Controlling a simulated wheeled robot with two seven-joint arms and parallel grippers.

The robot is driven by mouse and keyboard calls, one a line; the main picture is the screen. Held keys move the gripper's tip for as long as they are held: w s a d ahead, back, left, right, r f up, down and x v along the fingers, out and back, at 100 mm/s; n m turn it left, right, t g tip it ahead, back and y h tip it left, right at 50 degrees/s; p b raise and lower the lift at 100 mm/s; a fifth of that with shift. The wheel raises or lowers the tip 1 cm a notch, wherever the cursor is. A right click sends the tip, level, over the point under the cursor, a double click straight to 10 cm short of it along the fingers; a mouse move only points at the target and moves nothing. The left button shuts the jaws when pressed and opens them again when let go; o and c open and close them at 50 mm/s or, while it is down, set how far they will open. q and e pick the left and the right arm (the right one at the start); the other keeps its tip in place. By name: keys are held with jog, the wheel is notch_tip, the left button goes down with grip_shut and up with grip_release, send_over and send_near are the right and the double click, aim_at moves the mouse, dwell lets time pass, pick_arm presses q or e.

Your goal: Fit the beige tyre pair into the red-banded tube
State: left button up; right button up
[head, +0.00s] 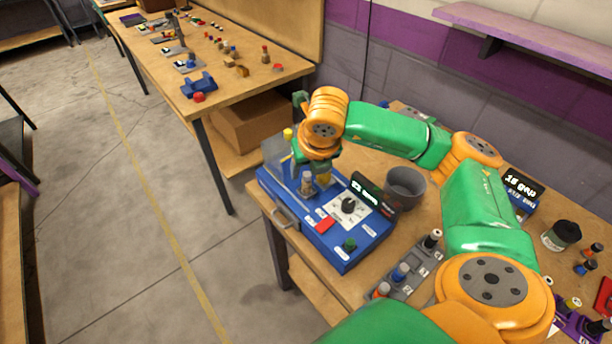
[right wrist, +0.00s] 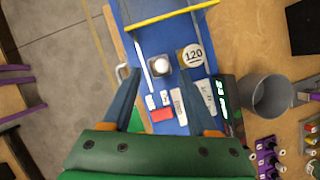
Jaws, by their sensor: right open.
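My right gripper (head: 305,172) is over the blue machine (head: 345,255); its jaws are apart and empty in the right wrist view (right wrist: 156,82). A small pale-topped piece (right wrist: 160,64) sits in a dark square seat on the machine, just beyond and between the fingertips. It also shows in the head view (head: 307,183), below the gripper. I cannot tell whether it is the beige tyre pair. My left gripper is not in view.
Another table (head: 240,75) stands across a gap.

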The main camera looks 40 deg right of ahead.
aim_at(307, 174)
jog(key=x, duration=0.2)
jog(key=shift+w+d+f, duration=0.2)
jog(key=shift+w+f, duration=0.05)
jog(key=shift+w+d+f, duration=0.2)
jog(key=shift+w+f, duration=0.05)
jog(key=shift+f, duration=0.05)
jog(key=shift+s+a+r, duration=0.15)
jog(key=c, duration=0.6)
grip_shut()
